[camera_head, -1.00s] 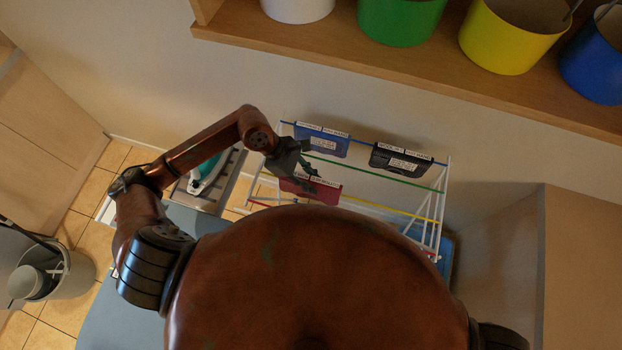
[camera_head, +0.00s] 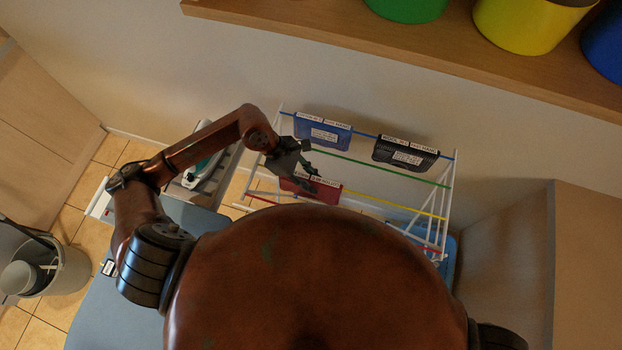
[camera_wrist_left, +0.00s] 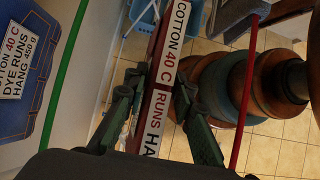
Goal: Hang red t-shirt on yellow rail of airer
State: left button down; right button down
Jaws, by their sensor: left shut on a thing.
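The red t-shirt (camera_head: 317,192) is a small folded piece with a white label strip along its top. My left gripper (camera_wrist_left: 155,92) is shut on that top edge, one finger on each side. In the head view the left gripper (camera_head: 306,168) is over the left part of the airer. The t-shirt's top edge lines up with the yellow rail (camera_head: 395,204), which comes out at its right side. Whether the shirt rests on the rail or hangs just over it, I cannot tell. In the wrist view the yellow rail is hidden. My right gripper is not visible.
A blue shirt (camera_head: 323,132) and a black shirt (camera_head: 405,154) hang on the airer's blue rail at the back. The green rail (camera_head: 375,170) lies behind the red shirt, the red rail (camera_wrist_left: 240,120) in front. A wooden shelf with buckets overhangs above.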

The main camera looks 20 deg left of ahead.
pick_arm(q)
jog(key=c, duration=1.5)
grip_release()
jog(key=shift+c, duration=0.2)
jog(key=v, duration=1.2)
